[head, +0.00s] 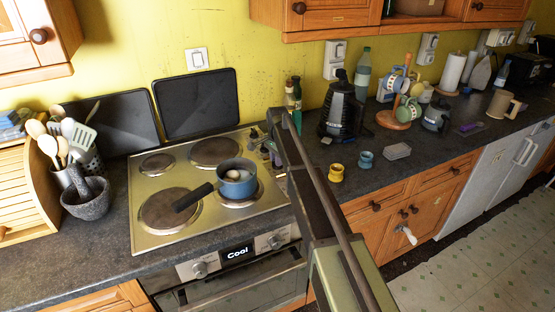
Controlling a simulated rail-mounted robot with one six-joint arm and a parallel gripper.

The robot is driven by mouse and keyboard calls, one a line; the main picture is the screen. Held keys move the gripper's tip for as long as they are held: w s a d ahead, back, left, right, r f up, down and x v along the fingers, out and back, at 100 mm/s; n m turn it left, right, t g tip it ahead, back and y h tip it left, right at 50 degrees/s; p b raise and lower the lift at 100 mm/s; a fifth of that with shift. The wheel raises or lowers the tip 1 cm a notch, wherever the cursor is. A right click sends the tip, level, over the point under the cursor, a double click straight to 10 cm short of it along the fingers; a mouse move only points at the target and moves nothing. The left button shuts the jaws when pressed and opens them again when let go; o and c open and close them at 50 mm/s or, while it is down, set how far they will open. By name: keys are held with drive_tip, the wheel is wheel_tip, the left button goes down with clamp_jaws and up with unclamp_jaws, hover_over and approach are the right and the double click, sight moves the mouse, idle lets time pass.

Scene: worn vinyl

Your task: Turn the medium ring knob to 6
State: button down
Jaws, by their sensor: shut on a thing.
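The steel hob (142,222) has a column of small dark control knobs (254,134) along its right side, near the wall. My gripper (268,146) is at these knobs, small and partly hidden by my own arm. It is shut on one of them. I cannot tell which ring that knob serves, and its markings and pointer are too small to read. The hob has several rings: a large front left ring (170,209), a small back left ring (157,164), a back right ring (215,152), and one under a blue pan (238,186).
The pan holds pale round things, and its dark handle points left over the front left ring. Oil bottles (297,92) and a black kettle (341,108) stand right of the hob. Yellow and blue cups (336,173) sit nearer the counter edge. Oven knobs (199,269) are below.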

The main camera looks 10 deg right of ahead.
drive_tip(key=shift+m, duration=1.1)
drive_tip(key=c, duration=1)
unclamp_jaws()
drive_tip(key=shift+c, duration=0.2)
wheel_tip(320, 180, up, 11)
drive_tip(key=p, duration=1)
drive_tip(key=shift+p, duration=0.4)
drive_tip(key=shift+f, duration=0.1)
